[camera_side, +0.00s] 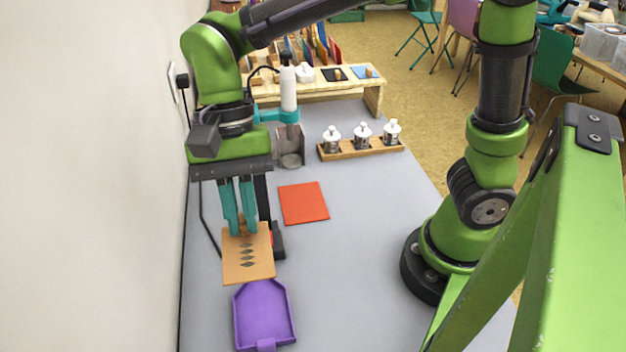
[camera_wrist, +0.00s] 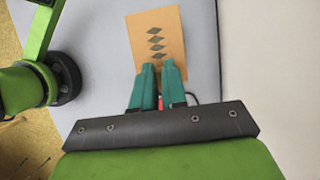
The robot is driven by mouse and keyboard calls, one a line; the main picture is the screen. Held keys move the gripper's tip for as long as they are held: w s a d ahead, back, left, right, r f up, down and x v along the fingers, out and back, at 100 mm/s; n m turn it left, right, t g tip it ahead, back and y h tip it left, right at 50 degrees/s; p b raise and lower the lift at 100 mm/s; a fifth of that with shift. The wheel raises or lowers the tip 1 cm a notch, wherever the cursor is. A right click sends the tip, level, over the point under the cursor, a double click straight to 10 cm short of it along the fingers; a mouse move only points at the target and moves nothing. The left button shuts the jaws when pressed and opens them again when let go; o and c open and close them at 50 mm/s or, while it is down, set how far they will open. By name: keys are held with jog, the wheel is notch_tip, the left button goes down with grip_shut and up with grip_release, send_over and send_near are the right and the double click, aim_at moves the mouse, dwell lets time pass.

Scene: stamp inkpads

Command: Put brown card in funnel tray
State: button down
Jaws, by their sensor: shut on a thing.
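The brown card (camera_side: 247,263) has a row of dark diamond marks and is held by my gripper (camera_side: 240,232). My gripper's teal fingers are shut on the card's far edge in the side view. The card also shows in the wrist view (camera_wrist: 158,40), reaching out beyond the fingertips (camera_wrist: 158,66). The purple funnel tray (camera_side: 264,318) lies on the table just below the card in the side view. The card's near edge appears close to the tray's top edge; I cannot tell the height between them. The tray does not show in the wrist view.
A red-orange card (camera_side: 304,202) lies flat on the grey table (camera_side: 350,255). A black and red device (camera_side: 278,241) stands right beside the brown card. A wooden rack with three small jars (camera_side: 361,149) is farther back. The wall (camera_side: 90,180) borders the left side.

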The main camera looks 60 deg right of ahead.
notch_tip(320, 180, down, 18)
jog(key=shift+f, duration=0.25)
dwell(0.4)
jog(key=shift+f, duration=0.6)
dwell(0.4)
jog(key=c, duration=1.1)
grip_release()
jog(key=v, duration=1.7)
jog(key=s+d+r+n+t, duration=0.2)
jog(key=d+t, duration=0.3)
jog(key=d, duration=0.3)
jog(key=s+d+r+n+t+h, duration=0.1)
jog(key=s+d+r+n+t, duration=0.2)
jog(key=d, duration=0.5)
notch_tip(320, 180, up, 2)
jog(key=shift+s+r+t, duration=0.15)
jog(key=shift+s+t, duration=0.6)
jog(key=shift+t, duration=0.45)
